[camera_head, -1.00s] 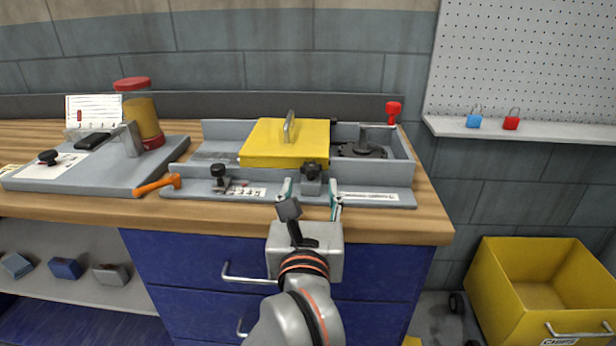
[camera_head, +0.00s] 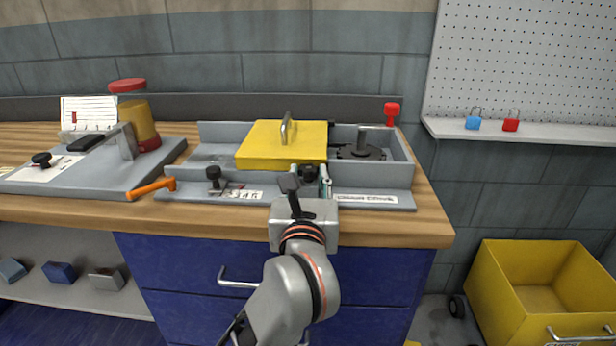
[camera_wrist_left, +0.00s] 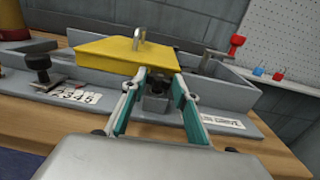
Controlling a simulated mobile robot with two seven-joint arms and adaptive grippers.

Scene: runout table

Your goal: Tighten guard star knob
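The black star knob (camera_head: 309,174) sits on a grey block at the front edge of the yellow guard (camera_head: 270,147). In the left wrist view the knob (camera_wrist_left: 158,78) shows between my fingers, just below the front of the guard (camera_wrist_left: 125,52). My left gripper (camera_head: 311,176) is open, its two teal-lined fingers on either side of the knob. The left gripper (camera_wrist_left: 161,82) seems to leave a gap at each side of the knob; contact cannot be told. The wrist partly hides the block in the head view. My right gripper is not in view.
A second black knob (camera_head: 214,174) and an orange lever (camera_head: 152,188) stand to the left. A red knob (camera_head: 391,110) is at the back right of the grey frame. A jar (camera_head: 138,120) stands farther left. A yellow bin (camera_head: 530,290) is on the floor at right.

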